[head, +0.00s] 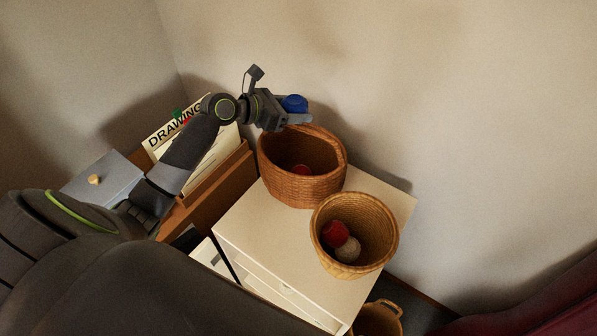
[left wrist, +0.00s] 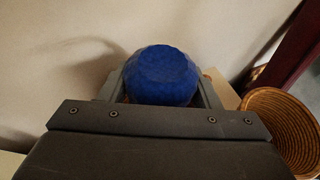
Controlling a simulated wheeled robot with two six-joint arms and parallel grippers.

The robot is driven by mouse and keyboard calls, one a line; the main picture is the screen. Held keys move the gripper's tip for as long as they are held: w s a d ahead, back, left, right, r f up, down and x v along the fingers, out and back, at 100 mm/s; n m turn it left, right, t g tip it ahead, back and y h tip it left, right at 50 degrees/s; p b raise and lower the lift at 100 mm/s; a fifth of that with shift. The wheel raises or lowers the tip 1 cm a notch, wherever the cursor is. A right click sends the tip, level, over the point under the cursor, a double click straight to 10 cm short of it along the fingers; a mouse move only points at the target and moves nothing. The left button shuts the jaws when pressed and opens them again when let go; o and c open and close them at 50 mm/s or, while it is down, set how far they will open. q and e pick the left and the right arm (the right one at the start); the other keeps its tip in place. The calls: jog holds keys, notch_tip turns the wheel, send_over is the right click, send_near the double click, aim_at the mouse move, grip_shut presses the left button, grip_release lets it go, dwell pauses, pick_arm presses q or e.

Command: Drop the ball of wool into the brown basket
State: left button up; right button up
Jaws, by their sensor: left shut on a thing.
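A blue ball of wool (head: 294,103) is held between the fingers of my left gripper (head: 296,115), which is shut on it. The ball also fills the middle of the left wrist view (left wrist: 162,76), with a finger on each side. The gripper and ball are above the basket's far rim. A lighter tan basket (head: 385,248) stands in front and to the right. My right gripper is not in view.
The tan basket holds a red ball (head: 335,233) and a beige ball (head: 348,250). A white cabinet (head: 243,226) bears both baskets. Books and a "DRAWING" sheet (head: 168,131) stand to the left. The wall is close behind. Another basket (head: 379,320) is low at the front.

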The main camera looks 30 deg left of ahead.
pick_arm(q)
jog(key=o, duration=1.1)
jog(key=shift+c, duration=0.2)
jog(key=b+v, duration=0.1)
jog(key=v, duration=1.6)
jog(key=shift+r, duration=0.2)
jog(key=shift+s+a, duration=0.1)
